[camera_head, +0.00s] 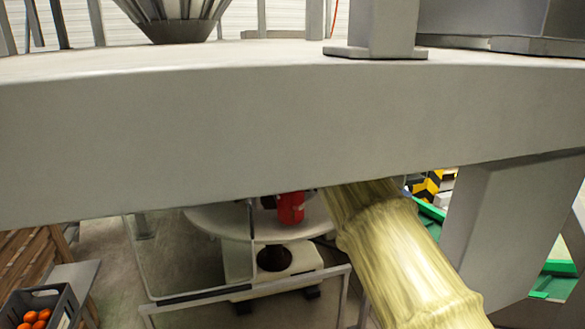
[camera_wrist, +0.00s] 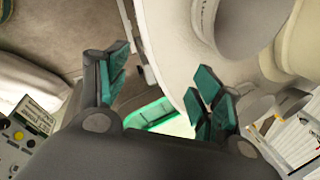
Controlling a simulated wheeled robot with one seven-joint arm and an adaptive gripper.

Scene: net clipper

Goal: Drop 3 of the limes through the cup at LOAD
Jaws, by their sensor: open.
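My gripper (camera_wrist: 163,72) shows in the wrist view with its teal-padded fingers spread apart and nothing between them. A pale rounded machine part (camera_wrist: 172,40) lies beyond the fingers, and a green-rimmed opening or tray (camera_wrist: 160,113) shows low between them. I cannot make out any lime in either view. I cannot identify the LOAD cup; no readable LOAD label shows. My gripper is not visible in the head view.
A broad grey beam (camera_head: 290,130) fills much of the head view. A yellowish wrinkled tube (camera_head: 395,250) slants below it. A dark crate (camera_head: 62,302) with orange fruit stands lower left. A red part (camera_head: 290,207) sits over a round white plate (camera_head: 215,220). A control panel (camera_wrist: 28,125) is at the wrist view's left.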

